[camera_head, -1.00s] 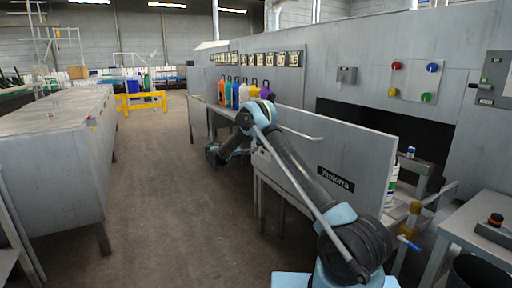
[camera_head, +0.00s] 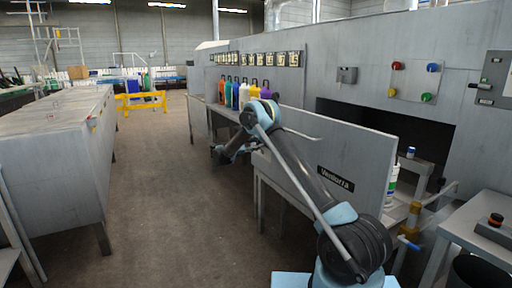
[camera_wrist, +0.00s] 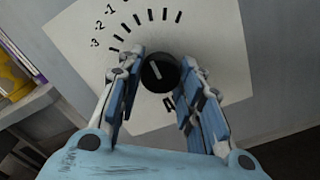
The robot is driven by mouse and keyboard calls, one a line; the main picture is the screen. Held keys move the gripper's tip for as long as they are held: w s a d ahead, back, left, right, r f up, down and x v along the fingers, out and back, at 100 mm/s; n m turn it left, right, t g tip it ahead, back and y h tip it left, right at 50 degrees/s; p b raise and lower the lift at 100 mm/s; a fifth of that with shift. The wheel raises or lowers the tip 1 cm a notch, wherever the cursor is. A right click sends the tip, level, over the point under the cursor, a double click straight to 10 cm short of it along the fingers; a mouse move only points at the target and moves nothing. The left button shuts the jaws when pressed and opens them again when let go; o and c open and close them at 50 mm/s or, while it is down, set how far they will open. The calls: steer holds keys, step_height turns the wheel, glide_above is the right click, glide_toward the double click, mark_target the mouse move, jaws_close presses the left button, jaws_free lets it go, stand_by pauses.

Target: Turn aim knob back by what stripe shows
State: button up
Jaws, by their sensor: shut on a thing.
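A round black knob (camera_wrist: 160,73) with a white pointer line shows in the wrist view, on a white dial plate (camera_wrist: 225,45). The pointer leans up and slightly left. Dark tick marks fan above the knob, with -3, -2 and -1 readable at upper left; my right finger hides part of the plate. My gripper (camera_wrist: 161,78) is shut on the knob, one blue-padded finger on each side. In the head view my gripper (camera_head: 222,155) is small beside the grey bench, and the knob cannot be made out.
Several coloured bottles (camera_head: 244,95) stand in a row beyond my arm. A grey panel marked Ventorra (camera_head: 365,150) stands right beside my arm. A white bottle with a green label (camera_head: 391,187) stands behind its right end. The floor aisle (camera_head: 165,190) at left is clear.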

steer(key=shift+m, duration=1.5)
steer(key=o, duration=1.1)
steer(key=shift+c, duration=0.2)
steer(key=v, duration=1.2)
steer(key=shift+f, duration=0.1)
